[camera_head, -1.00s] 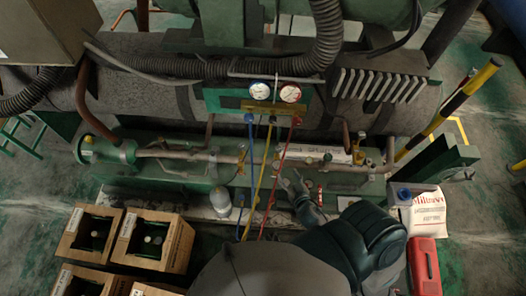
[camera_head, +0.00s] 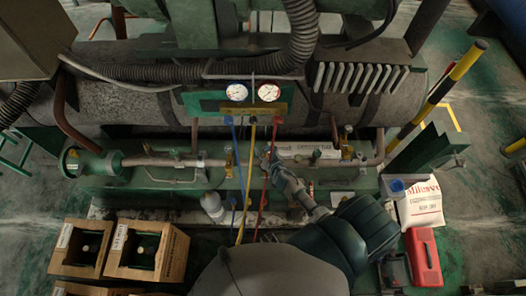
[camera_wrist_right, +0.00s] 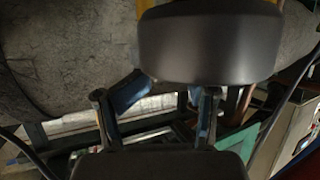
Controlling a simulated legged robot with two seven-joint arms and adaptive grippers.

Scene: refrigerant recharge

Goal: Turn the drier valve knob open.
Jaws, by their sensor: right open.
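A pipe line runs along the green bench, with a brass valve (camera_head: 229,158) left of the hoses and another brass valve (camera_head: 347,151) at the right. A small green knob (camera_head: 316,155) sits between them, by a white labelled cylinder (camera_head: 298,148). I cannot tell which part is the drier valve knob. My right gripper (camera_head: 268,158) is at the pipe line beside the red hose, between the left brass valve and the green knob. In the right wrist view its two fingers (camera_wrist_right: 156,97) stand apart with nothing clearly between them. My left gripper is out of view.
Blue, yellow and red hoses (camera_head: 265,190) hang from the gauge manifold (camera_head: 252,104) close to my right gripper. A white sack (camera_head: 420,203) and a red case (camera_head: 423,257) lie at right, near a yellow-black post (camera_head: 457,75).

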